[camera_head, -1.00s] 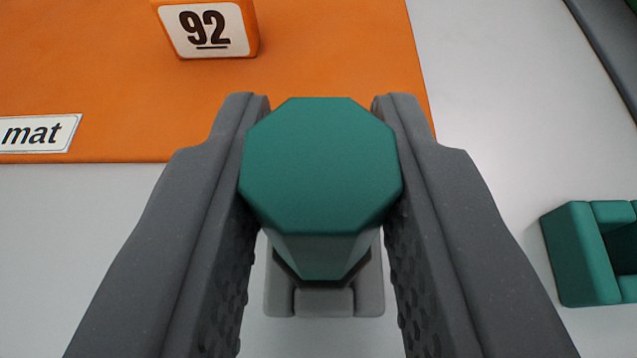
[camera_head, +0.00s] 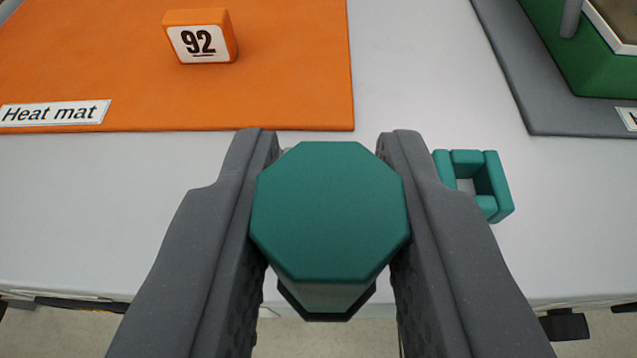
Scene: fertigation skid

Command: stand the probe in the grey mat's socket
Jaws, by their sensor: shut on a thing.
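The probe (camera_head: 332,212) has a teal octagonal top and a tapering body with a dark lower rim. My gripper (camera_head: 328,148) is shut on it, one grey finger on each side, and holds it upright above the white table. The grey mat (camera_head: 530,95) lies at the upper right, partly out of view. A green tray-like thing (camera_head: 590,62) stands on it beside a grey post (camera_head: 571,18). No socket on the grey mat can be made out here. The probe hides the table directly beneath it.
A teal square socket (camera_head: 497,185) sits on the white table (camera_head: 420,85), right of my gripper. The orange heat mat (camera_head: 290,90) at the upper left carries an orange block marked 92 (camera_head: 198,38). The table's near edge crosses the bottom.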

